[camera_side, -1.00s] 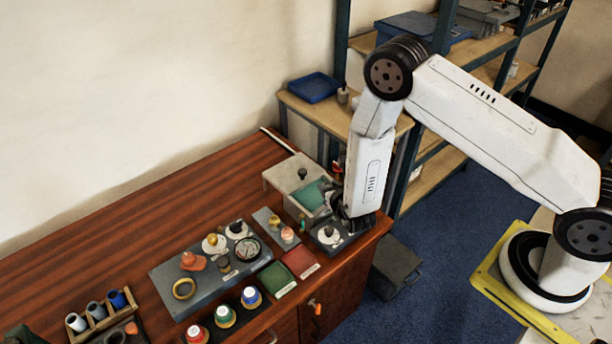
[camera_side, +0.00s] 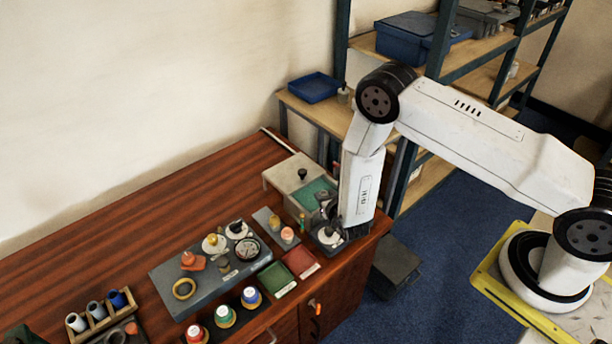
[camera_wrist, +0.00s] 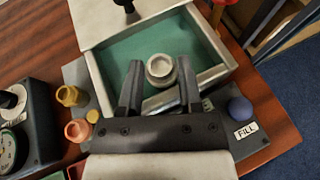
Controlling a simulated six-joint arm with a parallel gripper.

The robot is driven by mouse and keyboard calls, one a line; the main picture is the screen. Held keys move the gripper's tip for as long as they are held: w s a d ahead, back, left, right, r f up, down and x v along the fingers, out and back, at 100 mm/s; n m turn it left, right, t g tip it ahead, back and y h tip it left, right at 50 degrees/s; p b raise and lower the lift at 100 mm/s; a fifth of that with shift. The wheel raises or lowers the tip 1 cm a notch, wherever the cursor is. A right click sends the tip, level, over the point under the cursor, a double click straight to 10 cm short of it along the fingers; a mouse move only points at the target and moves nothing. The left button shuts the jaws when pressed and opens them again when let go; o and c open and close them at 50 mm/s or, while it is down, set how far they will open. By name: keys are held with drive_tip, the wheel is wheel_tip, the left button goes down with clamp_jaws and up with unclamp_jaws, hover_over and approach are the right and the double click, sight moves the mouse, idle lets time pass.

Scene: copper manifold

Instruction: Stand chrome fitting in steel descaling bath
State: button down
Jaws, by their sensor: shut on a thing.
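The chrome fitting (camera_wrist: 160,70) is a pale, round, ringed piece seen from above in the wrist view. My gripper (camera_wrist: 159,74) is shut on it, with one dark finger on each side. The steel descaling bath (camera_wrist: 221,73) appears to be the pale-walled box with a green interior. The fitting and fingertips overlap its front part; I cannot tell how high they are above the green surface. In the side view, my gripper (camera_side: 325,211) is at the near end of the bath (camera_side: 317,190), and the fitting cannot be made out there.
A pale cover with a black knob (camera_side: 302,174) lies across the bath's back part. A blue ball (camera_wrist: 240,109) and a FILL label (camera_wrist: 246,131) are near its front right. A grey tray of fittings (camera_side: 170,282) and red and green pads stand nearby. The table's back left is clear.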

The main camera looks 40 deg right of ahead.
drive_tip(key=shift+f, duration=0.55)
idle(0.4)
drive_tip(key=shift+c, duration=1.3)
unclamp_jaws()
drive_tip(key=shift+s+r, duration=0.1)
drive_tip(key=shift+r, duration=0.55)
drive_tip(key=v, duration=1.1)
drive_tip(key=shift+s+a+r, duration=0.15)
drive_tip(key=shift+s+a, duration=0.05)
drive_tip(key=shift+s, duration=0.05)
drive_tip(key=shift+d+r, duration=0.1)
